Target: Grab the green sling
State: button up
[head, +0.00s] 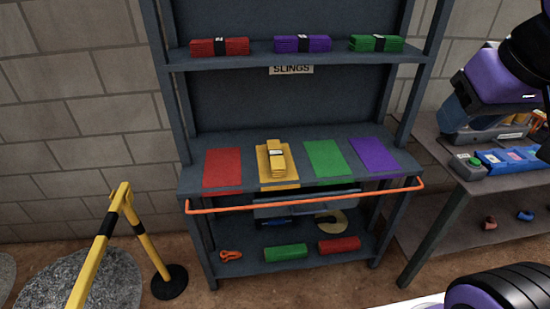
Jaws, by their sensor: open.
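A folded green sling (376,43) with a dark band and a small pale label lies at the right end of the upper shelf, above the SLINGS sign. Another green bundle (286,252) lies on the bottom shelf, beside a red one. A flat green patch (326,161) on the middle shelf is bare. Purple and black parts of my arm show at the right edge. I cannot make out my gripper's fingertips in this view, and nothing touches the green sling.
Red (219,46) and purple (302,43) slings share the upper shelf (240,61). A yellow sling (277,158) lies on the yellow patch. An orange bar (300,203) crosses the rack's front. A yellow barrier (146,238) stands left, a bench (470,178) right.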

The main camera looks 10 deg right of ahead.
aim_at(376, 43)
jog(key=i+l, duration=0.1)
jog(key=i, duration=0.5)
jog(key=i+l, duration=0.1)
jog(key=i, duration=0.45)
jog(key=z, duration=0.05)
